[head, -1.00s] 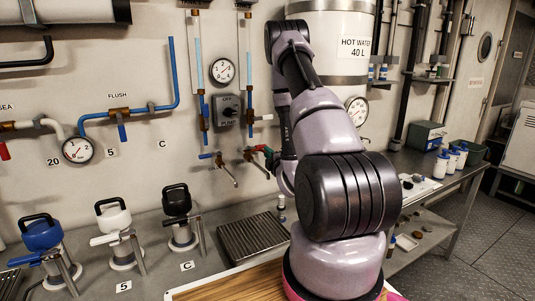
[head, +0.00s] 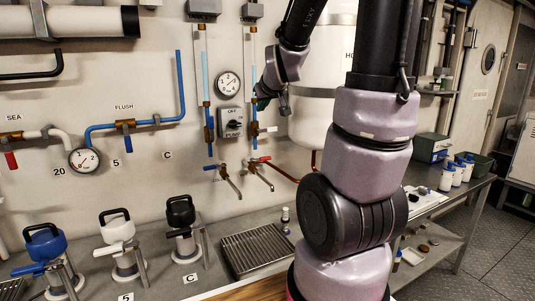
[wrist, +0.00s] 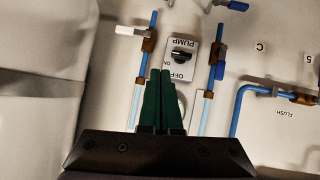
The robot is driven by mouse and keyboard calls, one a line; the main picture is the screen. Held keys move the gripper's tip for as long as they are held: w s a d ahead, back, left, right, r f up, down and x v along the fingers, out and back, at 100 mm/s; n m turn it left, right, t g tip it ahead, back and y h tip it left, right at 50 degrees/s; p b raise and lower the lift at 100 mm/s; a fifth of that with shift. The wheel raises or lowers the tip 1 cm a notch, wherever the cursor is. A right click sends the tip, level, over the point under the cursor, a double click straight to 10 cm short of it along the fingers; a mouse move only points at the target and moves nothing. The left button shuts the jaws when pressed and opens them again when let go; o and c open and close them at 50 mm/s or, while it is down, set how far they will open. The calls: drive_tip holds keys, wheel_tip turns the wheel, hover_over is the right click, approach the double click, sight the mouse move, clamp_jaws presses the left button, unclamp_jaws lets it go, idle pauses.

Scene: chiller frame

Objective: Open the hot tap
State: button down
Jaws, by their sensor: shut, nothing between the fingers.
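The hot tap has a red lever (head: 261,159) and a grey spout (head: 263,179) angled down to the right, low on the wall. A blue-levered tap (head: 211,167) is just left of it; its lever (wrist: 237,5) shows at the top of the upside-down wrist view. My gripper (head: 262,102) is above the red lever, apart from it, near the right-hand sight-tube pipe. In the wrist view my dark green fingers (wrist: 161,72) are together and empty, pointing toward the pump switch (wrist: 181,57). The red lever is out of the wrist view. No water shows at the spout.
The white hot water tank (head: 317,125) stands right of my gripper, partly behind my arm. A white pipe valve handle (head: 266,129) sits between my gripper and the red lever. A ribbed drain tray (head: 255,248) lies on the counter below the taps.

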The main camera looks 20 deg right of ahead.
drive_tip(key=s+a+r+m+g+y, duration=0.1)
drive_tip(key=s+a+r, duration=0.15)
drive_tip(key=s, duration=0.35)
drive_tip(key=s+a+r+m+g+y, duration=0.1)
drive_tip(key=s+a+m+g, duration=0.1)
drive_tip(key=s+a, duration=0.25)
drive_tip(key=n+h, duration=0.1)
drive_tip(key=n, duration=0.1)
hover_over(260, 159)
drive_tip(key=s+d, duration=0.3)
drive_tip(key=s, duration=0.2)
wheel_tip(260, 159, down, 18)
drive_tip(key=r, duration=0.1)
drive_tip(key=x, duration=1)
drive_tip(key=shift+s+d+f, duration=0.1)
drive_tip(key=shift+s+f, duration=0.2)
drive_tip(key=shift+f, duration=0.1)
